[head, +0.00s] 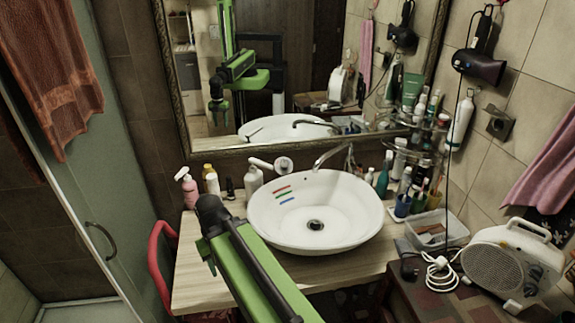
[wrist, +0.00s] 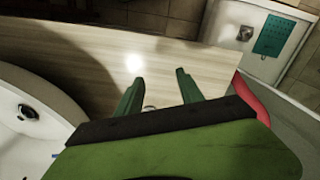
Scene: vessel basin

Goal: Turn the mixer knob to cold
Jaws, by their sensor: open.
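The mixer knob (head: 284,163) is a small pale round piece at the back of the basin, with a lever (head: 260,163) pointing left. A curved chrome spout (head: 330,154) rises right of it. The white basin (head: 355,228) has red, green and blue strips (head: 284,195) on its inner left side. The basin also fills the left of the wrist view (wrist: 22,80). My gripper (wrist: 159,77) is open and empty over the wooden counter, left of the basin in the head view. My own arm mostly hides it there. The knob is not in the wrist view.
A pink soap bottle (head: 189,190) and other small bottles stand on the counter behind left. Several bottles and a clear tray (head: 455,232) crowd the right side. A fan heater (head: 512,262) stands front right. A red chair (head: 156,255) is at the left edge.

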